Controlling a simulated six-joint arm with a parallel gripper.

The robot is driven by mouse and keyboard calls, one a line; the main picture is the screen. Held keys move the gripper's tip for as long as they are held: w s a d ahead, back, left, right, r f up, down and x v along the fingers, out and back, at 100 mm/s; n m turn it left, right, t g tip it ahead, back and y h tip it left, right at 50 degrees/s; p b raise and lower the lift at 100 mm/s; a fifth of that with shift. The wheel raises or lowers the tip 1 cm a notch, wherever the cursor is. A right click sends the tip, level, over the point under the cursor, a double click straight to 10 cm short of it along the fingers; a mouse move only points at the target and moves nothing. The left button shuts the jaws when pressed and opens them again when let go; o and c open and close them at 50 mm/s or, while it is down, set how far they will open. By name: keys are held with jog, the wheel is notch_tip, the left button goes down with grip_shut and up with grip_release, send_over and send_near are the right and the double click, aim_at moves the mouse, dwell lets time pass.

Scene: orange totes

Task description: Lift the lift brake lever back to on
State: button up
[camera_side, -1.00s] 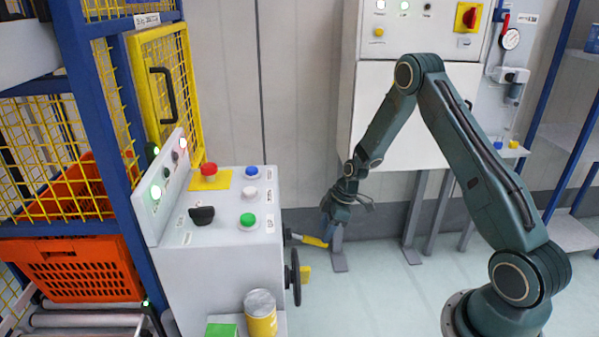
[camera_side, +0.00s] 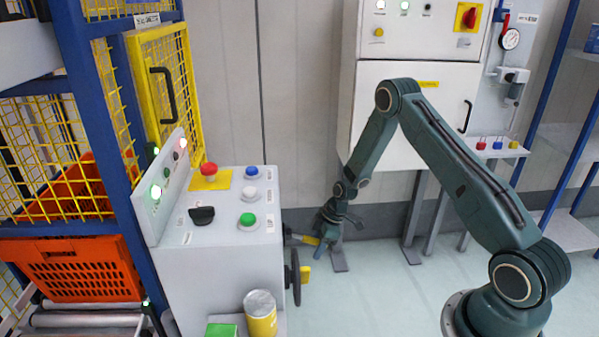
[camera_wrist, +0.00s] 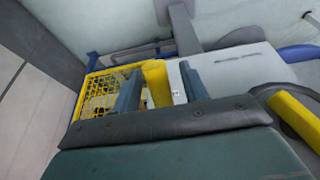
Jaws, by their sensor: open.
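The brake lever (camera_side: 309,240) has a yellow grip and sticks out from the right side of the white control console (camera_side: 232,275), nearly level with a slight downward tilt. My gripper (camera_side: 320,246) is at the grip's outer end and hides part of it in the side view. In the wrist view the yellow grip (camera_wrist: 157,84) shows between the two fingers of my open gripper (camera_wrist: 160,90), with a gap at the right finger. I cannot tell whether the left finger touches it.
A dark handwheel (camera_side: 295,276) is on the console side just below the lever. A yellow can (camera_side: 261,317) and a green box (camera_side: 221,331) stand low in front. A white cabinet (camera_side: 385,120) stands behind my arm. Floor right of the console is mostly clear.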

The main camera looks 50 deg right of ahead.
grip_shut()
